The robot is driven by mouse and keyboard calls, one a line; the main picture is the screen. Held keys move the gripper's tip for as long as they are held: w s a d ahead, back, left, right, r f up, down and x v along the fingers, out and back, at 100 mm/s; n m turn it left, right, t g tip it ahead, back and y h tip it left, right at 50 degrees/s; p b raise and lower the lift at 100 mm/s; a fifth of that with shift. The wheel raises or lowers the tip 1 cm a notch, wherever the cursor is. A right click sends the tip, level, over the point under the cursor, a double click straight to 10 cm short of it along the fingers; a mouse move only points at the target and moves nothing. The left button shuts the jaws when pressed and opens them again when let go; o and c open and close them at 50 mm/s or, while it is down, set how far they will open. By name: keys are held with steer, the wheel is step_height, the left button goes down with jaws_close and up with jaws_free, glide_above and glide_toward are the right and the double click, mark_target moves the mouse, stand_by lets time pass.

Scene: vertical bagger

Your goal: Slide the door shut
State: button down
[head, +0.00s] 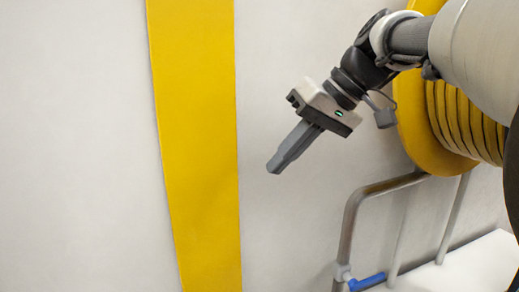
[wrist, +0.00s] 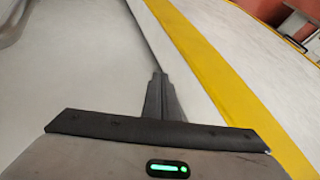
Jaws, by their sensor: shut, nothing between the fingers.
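My gripper (head: 275,167) is in the right half of the head view, pointing down and left, with its fingers together. In the wrist view its closed fingers (wrist: 160,80) point up the picture, with nothing between them. They appear clear of any object, over a pale surface. I cannot make out a door or door handle for certain in either view. In the wrist view a thin dark line runs from the top edge down to the fingertips. I cannot tell whether it is an edge, a bar or a shadow.
A wide yellow stripe (head: 195,140) crosses the pale surface left of my gripper, and also shows in the wrist view (wrist: 225,80). A bent grey pipe (head: 346,225) with a blue handle (head: 368,281) stands below right, near a ribbed yellow part (head: 462,115). The left is clear.

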steer(key=a+f, duration=0.2)
steer(key=a, duration=0.3)
steer(key=shift+s+a+f, duration=0.15)
steer(key=shift+a+f, duration=0.25)
